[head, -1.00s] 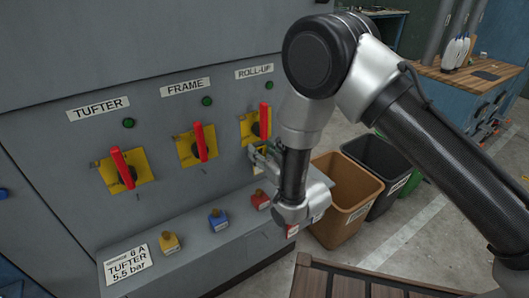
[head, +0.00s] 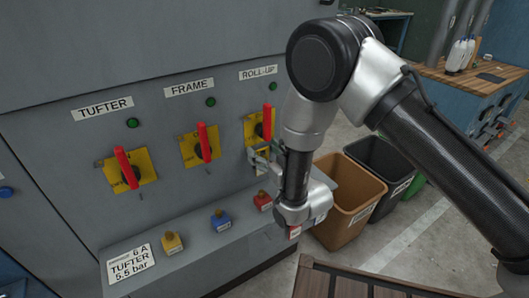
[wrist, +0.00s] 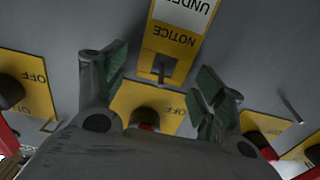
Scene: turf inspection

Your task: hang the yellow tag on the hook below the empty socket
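My gripper (wrist: 165,84) is open, with one green-padded finger on each side of the tag's hook end and gaps between. In the head view my gripper (head: 262,158) is at the panel below the ROLL-UP switch (head: 258,127); the arm hides most of the tag there. No switch socket is clearly seen empty.
The TUFTER (head: 130,170) and FRAME (head: 201,147) switches have red handles. A bare hook (wrist: 290,105) stands out at right in the wrist view. A brown bin (head: 347,205) stands right of the panel.

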